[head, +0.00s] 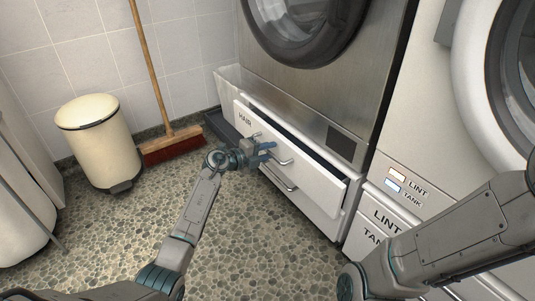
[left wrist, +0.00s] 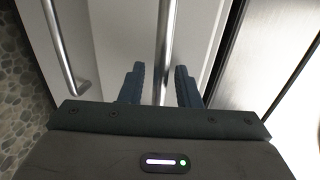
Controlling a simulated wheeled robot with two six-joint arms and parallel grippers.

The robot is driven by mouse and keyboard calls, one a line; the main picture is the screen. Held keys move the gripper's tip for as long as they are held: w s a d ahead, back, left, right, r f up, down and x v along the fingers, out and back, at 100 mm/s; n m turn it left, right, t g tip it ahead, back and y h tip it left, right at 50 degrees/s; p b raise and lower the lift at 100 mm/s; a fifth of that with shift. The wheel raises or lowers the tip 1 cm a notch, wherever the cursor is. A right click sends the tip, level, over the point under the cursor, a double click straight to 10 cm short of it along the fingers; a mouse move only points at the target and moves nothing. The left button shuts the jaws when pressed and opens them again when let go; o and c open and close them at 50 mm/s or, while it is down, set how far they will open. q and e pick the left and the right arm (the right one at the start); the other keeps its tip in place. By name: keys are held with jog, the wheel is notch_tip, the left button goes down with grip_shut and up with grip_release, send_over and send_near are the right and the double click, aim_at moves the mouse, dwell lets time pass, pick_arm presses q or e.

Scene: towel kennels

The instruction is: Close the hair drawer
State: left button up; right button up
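The hair drawer (head: 318,184) is the white upper drawer under the left grey machine, with "HAIR" on its front. It stands partly out, and a dark gap shows behind its front. Its metal bar handle (head: 288,161) is on the front. My left gripper (head: 268,152) is at this handle. In the left wrist view, the two blue fingers (left wrist: 160,88) are apart, one on each side of the handle bar (left wrist: 166,45), with gaps beside it. My right arm crosses the lower right of the head view; its gripper is out of view.
A second bar handle (head: 279,179) sits lower, below the hair drawer. A white lint tank drawer (head: 372,224) is to the right. A cream bin (head: 98,140) and a red broom (head: 172,146) stand at the left wall. The pebbled floor in front is clear.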

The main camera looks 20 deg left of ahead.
pick_arm(q)
grip_shut()
jog(key=shift+w+d+r, duration=0.1)
jog(key=shift+w+d, duration=0.1)
jog(key=shift+w, duration=0.1)
jog(key=x, duration=0.1)
jog(key=p+x, duration=0.1)
jog(key=x, duration=0.1)
jog(key=shift+w+d+r, duration=0.1)
jog(key=shift+w+r, duration=0.05)
jog(key=shift+r, duration=0.1)
jog(key=shift+w, duration=0.1)
jog(key=shift+r, duration=0.1)
jog(key=shift+c, duration=0.4)
grip_release()
jog(key=shift+d, duration=0.1)
jog(key=shift+o, duration=0.4)
jog(key=shift+w, duration=0.1)
